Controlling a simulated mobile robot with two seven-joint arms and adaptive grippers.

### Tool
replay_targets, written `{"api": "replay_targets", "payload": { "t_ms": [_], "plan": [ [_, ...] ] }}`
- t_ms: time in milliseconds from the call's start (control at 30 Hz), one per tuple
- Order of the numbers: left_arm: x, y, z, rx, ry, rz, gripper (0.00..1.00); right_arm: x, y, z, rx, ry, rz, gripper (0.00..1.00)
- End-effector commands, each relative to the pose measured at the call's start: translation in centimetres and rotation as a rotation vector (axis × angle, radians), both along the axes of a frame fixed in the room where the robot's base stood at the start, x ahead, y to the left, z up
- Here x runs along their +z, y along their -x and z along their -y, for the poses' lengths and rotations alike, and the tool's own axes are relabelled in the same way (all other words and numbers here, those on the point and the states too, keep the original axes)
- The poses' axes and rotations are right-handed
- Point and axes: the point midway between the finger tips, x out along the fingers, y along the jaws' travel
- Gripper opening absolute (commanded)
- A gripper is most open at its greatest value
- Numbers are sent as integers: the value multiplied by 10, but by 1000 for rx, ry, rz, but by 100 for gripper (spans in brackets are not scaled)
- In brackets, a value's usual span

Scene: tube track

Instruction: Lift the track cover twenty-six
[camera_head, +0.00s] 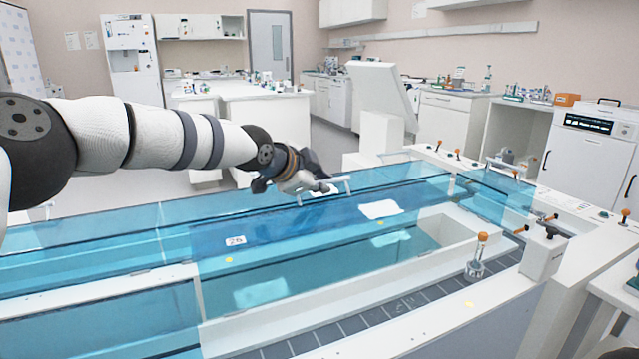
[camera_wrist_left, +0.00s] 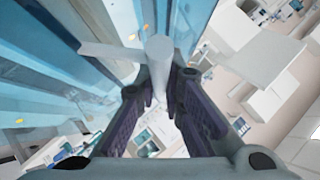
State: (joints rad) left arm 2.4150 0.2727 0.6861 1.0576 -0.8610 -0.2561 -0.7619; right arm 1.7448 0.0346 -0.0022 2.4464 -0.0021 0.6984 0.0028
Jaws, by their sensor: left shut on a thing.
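The track cover twenty-six (camera_head: 275,228) is a clear blue panel over the long track, with a white label reading 26 near its left end. Its white handle (camera_head: 340,182) is at the far edge, and the handle's white bar also shows in the left wrist view (camera_wrist_left: 158,62). My left gripper (camera_head: 316,187) reaches over the track from the left and is shut on this handle. In the left wrist view its dark fingers (camera_wrist_left: 160,95) stand either side of the bar. I cannot tell whether the cover is raised off the track. My right gripper is out of view.
More blue covers (camera_head: 60,262) run along the track to the left. An open white-walled bay (camera_head: 455,228) lies to the right of the cover. Lab benches stand behind.

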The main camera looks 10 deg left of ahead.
Motion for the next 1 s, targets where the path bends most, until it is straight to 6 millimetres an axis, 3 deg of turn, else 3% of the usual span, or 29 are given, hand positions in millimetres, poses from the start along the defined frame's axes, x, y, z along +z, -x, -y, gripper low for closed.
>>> {"api": "replay_targets", "payload": {
  "t_ms": [33, 67, 133, 533, 800, 1000],
  "plan": [
    [1, 0, 1, -3, 0, 2, 0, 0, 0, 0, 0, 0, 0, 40],
    [1, 0, 2, -3, 0, 2, 13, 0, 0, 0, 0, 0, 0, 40],
    [1, 0, 2, -2, 0, 2, 29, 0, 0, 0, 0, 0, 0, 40],
    [7, 7, -2, -2, -1, 3, 30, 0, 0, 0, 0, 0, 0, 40],
    [45, 61, -26, -1, 0, 3, 30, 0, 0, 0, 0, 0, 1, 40],
    [62, 88, -37, -1, 1, 1, 30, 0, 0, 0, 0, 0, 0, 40]
  ]
}}
